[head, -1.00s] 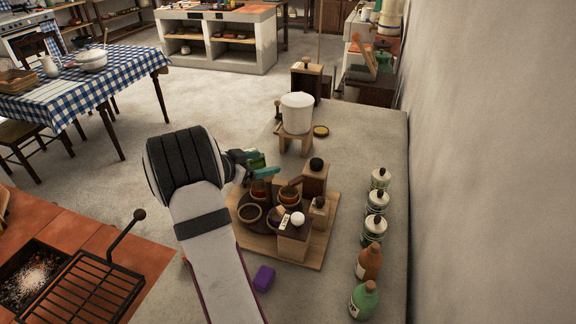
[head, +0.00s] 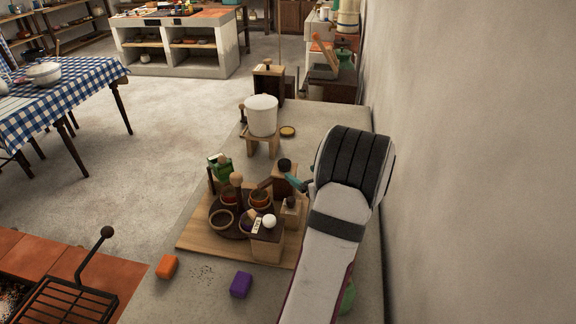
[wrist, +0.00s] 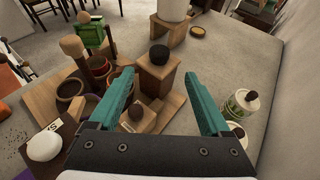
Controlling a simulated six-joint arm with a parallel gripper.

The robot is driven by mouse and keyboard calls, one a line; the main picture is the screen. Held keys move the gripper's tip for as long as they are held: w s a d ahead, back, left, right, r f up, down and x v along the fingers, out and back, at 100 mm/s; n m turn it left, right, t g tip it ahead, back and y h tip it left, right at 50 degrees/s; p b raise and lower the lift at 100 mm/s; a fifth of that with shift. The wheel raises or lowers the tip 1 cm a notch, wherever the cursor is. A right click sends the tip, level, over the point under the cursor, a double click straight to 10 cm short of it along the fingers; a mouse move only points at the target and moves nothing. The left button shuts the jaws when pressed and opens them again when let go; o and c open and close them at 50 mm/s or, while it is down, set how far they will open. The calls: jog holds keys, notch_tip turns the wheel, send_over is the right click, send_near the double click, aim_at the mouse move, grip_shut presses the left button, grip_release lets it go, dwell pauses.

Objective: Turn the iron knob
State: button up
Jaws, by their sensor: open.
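The dark iron knob (head: 285,165) sits on top of a wooden box (head: 288,184) at the back right of the wooden board. In the wrist view the knob (wrist: 158,53) shows as a black round cap, lying between the lines of my fingers and beyond their tips. My gripper (wrist: 159,76) has its two teal fingers spread wide, with nothing held between them. In the head view my gripper (head: 298,182) is beside the box, and my arm hides part of the scene to its right.
The board (head: 200,237) also bears a round dark tray with bowls, a wooden ball on a post (head: 237,180), a white knob (head: 269,221) and a green block (head: 222,167). A white bucket (head: 262,117) stands behind.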

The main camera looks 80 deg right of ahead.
aim_at(287, 165)
jog(key=x, duration=1)
jog(key=shift+w+f, duration=0.15)
grip_shut()
jog(key=shift+w+m+g+h, duration=0.3)
jog(key=shift+m+g+h, duration=0.1)
jog(key=shift+m+g, duration=0.3)
jog(key=m+g, duration=0.1)
jog(key=m+g+h, duration=0.1)
jog(key=m+g, duration=0.1)
jog(key=shift+w+a, duration=0.15)
jog(key=shift+w, duration=0.05)
grip_release()
